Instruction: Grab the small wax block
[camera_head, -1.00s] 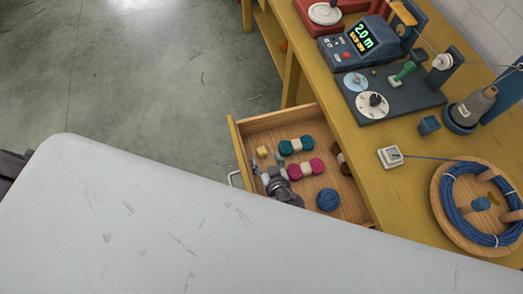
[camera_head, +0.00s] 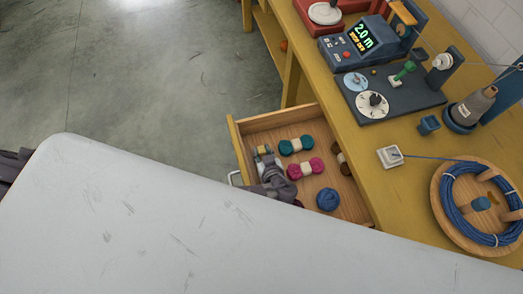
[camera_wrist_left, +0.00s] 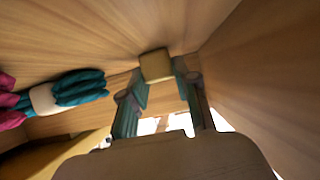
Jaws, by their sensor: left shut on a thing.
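The small wax block (camera_head: 262,149) is a yellowish cube near the far left corner of the open drawer (camera_head: 290,119). It also shows in the left wrist view (camera_wrist_left: 156,66), at the tips of my fingers. My left gripper (camera_head: 264,154) reaches into the drawer and is shut on the block, with a finger on either side of it. I cannot tell whether the block touches the drawer floor. My right gripper is in no view.
To the right in the drawer lie a teal skein (camera_head: 296,145), a magenta skein (camera_head: 305,168), a brown skein (camera_head: 341,158) and a blue ball (camera_head: 327,199). The drawer walls are close to the gripper. The yellow bench (camera_head: 400,205) above holds a winding device and a blue coil (camera_head: 452,208).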

